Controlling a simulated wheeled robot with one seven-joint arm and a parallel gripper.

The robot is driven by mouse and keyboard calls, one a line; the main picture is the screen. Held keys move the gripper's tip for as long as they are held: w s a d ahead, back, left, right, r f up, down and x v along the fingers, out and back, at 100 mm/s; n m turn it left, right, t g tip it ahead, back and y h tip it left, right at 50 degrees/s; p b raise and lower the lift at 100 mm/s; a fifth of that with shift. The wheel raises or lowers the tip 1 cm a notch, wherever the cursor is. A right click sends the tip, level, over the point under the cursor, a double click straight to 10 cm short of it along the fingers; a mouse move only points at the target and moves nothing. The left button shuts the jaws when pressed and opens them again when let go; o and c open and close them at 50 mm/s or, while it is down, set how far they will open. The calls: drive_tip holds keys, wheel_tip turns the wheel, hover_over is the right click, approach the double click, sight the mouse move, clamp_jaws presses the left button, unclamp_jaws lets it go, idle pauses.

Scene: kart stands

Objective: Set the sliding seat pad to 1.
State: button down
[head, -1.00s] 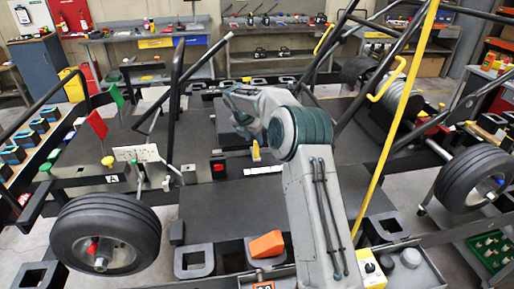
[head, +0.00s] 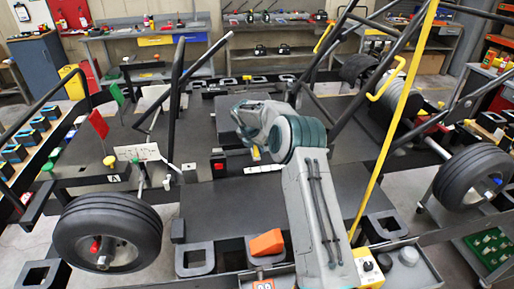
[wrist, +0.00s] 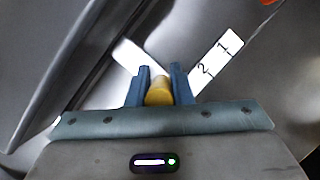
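In the wrist view, my gripper (wrist: 161,82) has its two blue fingers on either side of a yellow knob (wrist: 158,93), with little or no gap showing. The gripper looks shut on it. A white scale (wrist: 216,61) beside the right finger reads 2 nearer the fingers and 1 farther up and right. In the head view, the yellow knob (head: 256,153) shows just under my gripper (head: 259,143), in front of a dark raised block (head: 227,112) that may be the seat pad. The white scale (head: 263,169) lies just nearer the camera. Any pointer on the scale is hidden or too small to tell.
A red button box (head: 218,166) stands left of the knob. A slanting yellow bar (head: 387,125) and black frame tubes stand on the right. A black wheel (head: 107,234) is at the lower left.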

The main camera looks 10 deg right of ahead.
drive_tip(key=d+p, duration=0.1)
drive_tip(key=d, duration=0.8)
drive_tip(key=shift+d+p, duration=0.3)
drive_tip(key=shift+d, duration=0.05)
drive_tip(key=c, duration=1.3)
unclamp_jaws()
drive_tip(key=shift+d, duration=0.1)
drive_tip(key=shift+c, duration=0.2)
drive_tip(key=shift+o, duration=0.3)
drive_tip(key=shift+d, duration=0.2)
drive_tip(key=shift+a+r, duration=0.1)
drive_tip(key=shift+a, duration=0.35)
drive_tip(key=b+v, duration=0.2)
drive_tip(key=v, duration=1.1)
drive_tip(key=shift+r, duration=0.3)
drive_tip(key=shift+s+d, duration=0.1)
